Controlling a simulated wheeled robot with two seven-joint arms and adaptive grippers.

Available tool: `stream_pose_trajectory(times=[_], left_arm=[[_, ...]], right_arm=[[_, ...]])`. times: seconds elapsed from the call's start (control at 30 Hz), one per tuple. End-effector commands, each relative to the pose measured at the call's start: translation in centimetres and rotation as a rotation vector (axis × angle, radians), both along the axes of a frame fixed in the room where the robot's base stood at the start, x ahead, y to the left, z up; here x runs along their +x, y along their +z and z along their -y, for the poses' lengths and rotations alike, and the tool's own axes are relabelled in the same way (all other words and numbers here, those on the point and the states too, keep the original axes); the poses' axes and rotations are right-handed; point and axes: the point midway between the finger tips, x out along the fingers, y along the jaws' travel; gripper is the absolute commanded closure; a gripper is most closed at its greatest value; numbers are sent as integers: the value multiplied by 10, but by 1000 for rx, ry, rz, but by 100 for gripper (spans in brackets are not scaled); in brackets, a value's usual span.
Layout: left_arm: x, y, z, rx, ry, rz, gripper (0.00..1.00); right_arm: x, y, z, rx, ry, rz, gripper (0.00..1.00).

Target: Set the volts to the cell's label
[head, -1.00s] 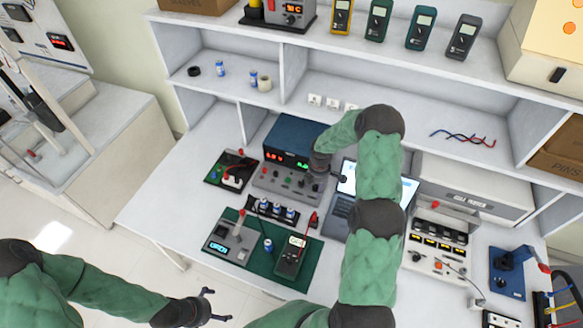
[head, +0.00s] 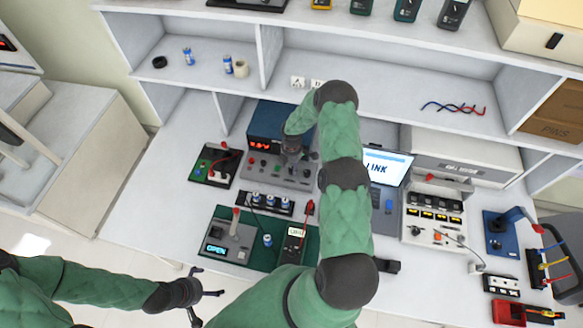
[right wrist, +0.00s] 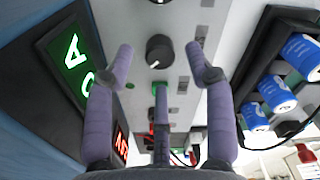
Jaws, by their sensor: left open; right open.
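The blue bench power supply (head: 265,122) stands at the back of the bench, with a lit red readout and a sloped grey panel of knobs. My right gripper (head: 293,163) is over that panel, open and empty. In the right wrist view its fingers (right wrist: 161,55) are spread on either side of a dark round knob (right wrist: 159,50); contact cannot be told. A green-lit display (right wrist: 73,55) is beside it. A blue cell (head: 267,240) stands on the green mat; its label is too small to read. My left gripper (head: 207,300) is open and empty at the front left.
A black rack (head: 265,203) of blue cells stands before the supply. A tester reading OPEN (head: 228,241) and a dark multimeter (head: 292,245) are on the mat. A laptop (head: 388,168) and a grey instrument (head: 433,215) are to the right. A red-switched board (head: 216,167) is left of the supply.

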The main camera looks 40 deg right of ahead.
Motion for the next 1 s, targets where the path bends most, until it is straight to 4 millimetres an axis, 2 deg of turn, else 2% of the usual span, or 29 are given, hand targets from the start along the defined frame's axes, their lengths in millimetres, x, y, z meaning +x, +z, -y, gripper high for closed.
stream_pose_trajectory(times=[0.2, 0.6, 0.67, 0.8, 1.0], left_arm=[[0, 1, 0, 0, 0, 0, 0], [0, 1, 0, 0, 0, 0, 0], [0, 1, 0, 0, 0, 0, 0], [0, 1, 0, 0, 0, 0, 0], [0, 0, 0, 0, 0, 0, 0]], right_arm=[[0, -21, 0, 0, -1, 0, 46], [0, -26, 0, 0, -1, 1, 46], [0, -26, 0, 0, -1, 1, 60], [0, -26, 0, 0, -1, 1, 99], [0, -26, 0, 0, -3, 1, 100]])
